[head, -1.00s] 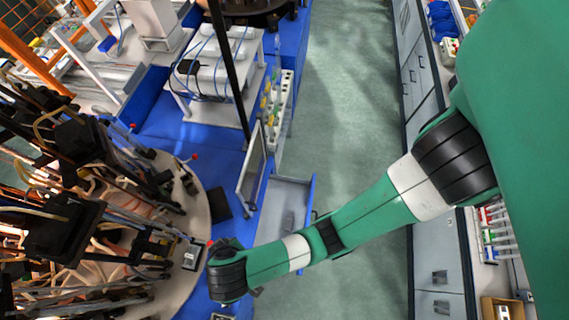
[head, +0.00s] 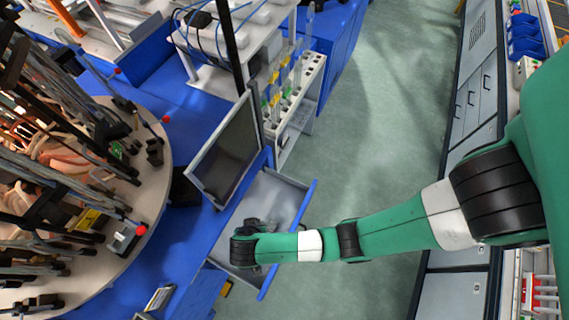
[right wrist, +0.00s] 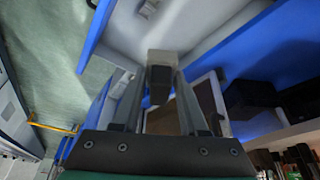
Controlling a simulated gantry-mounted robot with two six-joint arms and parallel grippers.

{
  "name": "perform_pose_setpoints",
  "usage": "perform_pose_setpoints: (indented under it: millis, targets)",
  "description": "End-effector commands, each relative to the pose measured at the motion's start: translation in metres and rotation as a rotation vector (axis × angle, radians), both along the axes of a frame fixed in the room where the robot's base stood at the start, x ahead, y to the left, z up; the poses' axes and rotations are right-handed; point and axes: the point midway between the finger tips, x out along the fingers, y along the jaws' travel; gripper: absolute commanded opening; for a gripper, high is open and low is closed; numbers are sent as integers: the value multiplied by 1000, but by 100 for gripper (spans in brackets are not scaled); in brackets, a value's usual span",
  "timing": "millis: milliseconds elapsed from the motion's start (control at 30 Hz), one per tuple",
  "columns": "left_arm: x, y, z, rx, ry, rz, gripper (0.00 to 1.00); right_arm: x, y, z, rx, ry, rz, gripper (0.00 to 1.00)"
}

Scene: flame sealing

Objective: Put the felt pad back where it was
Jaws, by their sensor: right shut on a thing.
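My right gripper (right wrist: 160,84) is shut on a small block with a light grey end and a dark face, apparently the felt pad (right wrist: 164,58). In the right wrist view the block sits between the two fingertips, above the open drawer. In the head view my right arm reaches in from the right and ends over the drawer (head: 285,188); the fingers and the pad are hidden there. The drawer is pulled out from the blue bench, with a grey inside and a blue front. My left gripper is not in view.
A dark-screened monitor (head: 226,152) stands on the blue bench close beside the drawer. A round machine table (head: 150,190) with tubing and clamps fills the left. A white rack (head: 297,100) stands behind the drawer. The green floor (head: 380,130) to the right is clear.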

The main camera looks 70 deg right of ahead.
Motion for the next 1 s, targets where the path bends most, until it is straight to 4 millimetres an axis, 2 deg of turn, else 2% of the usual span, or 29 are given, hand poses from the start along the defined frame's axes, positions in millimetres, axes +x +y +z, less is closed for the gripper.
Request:
perform_pose_setpoints:
  millis: [33,100,200,300,433,667,767,1000]
  targets:
    - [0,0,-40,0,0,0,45,-6,-9,-48,-2,5,-31,0]
    - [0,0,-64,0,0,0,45,-12,-19,-82,-2,3,-72,0]
    - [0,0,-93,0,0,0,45,-20,-31,-122,-2,2,-121,0]
    - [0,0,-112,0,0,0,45,-27,-39,-149,-1,1,-155,0]
    - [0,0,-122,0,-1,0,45,-33,-45,-164,-1,0,-180,0]
    - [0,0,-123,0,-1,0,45,-34,-51,-167,0,-2,-188,0]
    - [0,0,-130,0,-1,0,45,-35,-68,-177,-1,-1,-191,0]
    - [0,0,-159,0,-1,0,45,-39,-135,-210,-1,-1,-195,0]
